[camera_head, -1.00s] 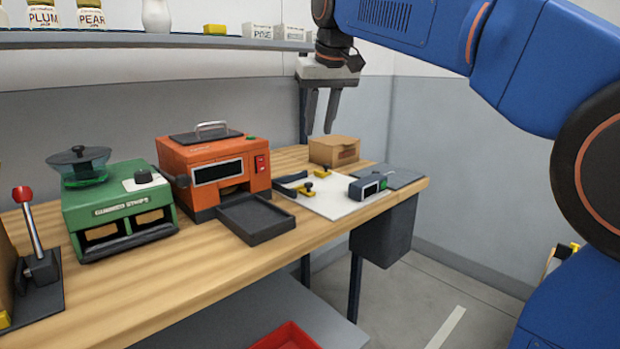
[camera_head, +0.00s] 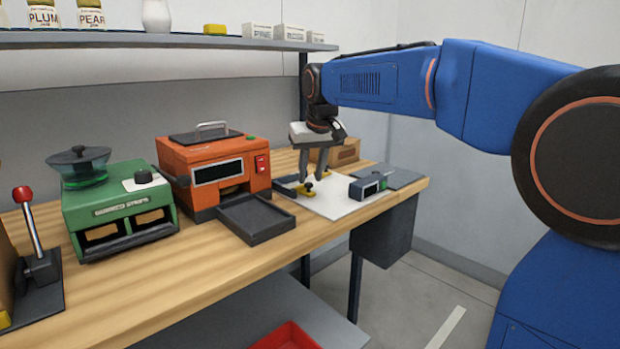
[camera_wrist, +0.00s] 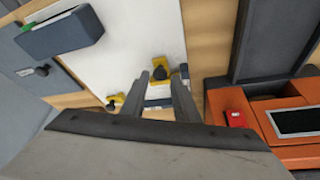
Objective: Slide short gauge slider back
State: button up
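A white board (camera_head: 335,206) lies on the bench. It carries yellow sliders with black knobs. One yellow slider (camera_head: 306,190) sits below my gripper (camera_head: 315,178) in the head view. In the wrist view a yellow slider (camera_wrist: 158,62) with a dark knob shows at the tips of my gripper (camera_wrist: 160,80). A second yellow piece (camera_wrist: 115,99) with a dark knob lies to its left, nearer the picture's bottom. My gripper points down with its fingers apart. I cannot tell whether they touch the slider. The fingers partly hide the slider area, and which slider is the short one is unclear.
A dark device with a display (camera_head: 368,187) stands on the board's right, by a grey plate (camera_head: 398,177). A cardboard box (camera_head: 345,152) is behind. The orange machine (camera_head: 215,172) and its dark tray (camera_head: 256,218) stand left. A shelf (camera_head: 170,41) runs above.

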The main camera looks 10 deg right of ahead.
jog(key=shift+x, duration=0.9)
grip_shut()
jog(key=shift+s+d, duration=0.5)
jog(key=shift+s, duration=0.45)
jog(key=shift+s+d, duration=0.55)
jog(key=shift+s, duration=0.35)
jog(key=shift+s+d, duration=0.5)
jog(key=shift+s, duration=0.45)
grip_release()
jog(key=shift+d, duration=0.1)
jog(key=a+v, duration=0.1)
jog(key=v, duration=1.6)
jog(key=shift+s+d+r, duration=0.15)
jog(key=shift+d, duration=0.25)
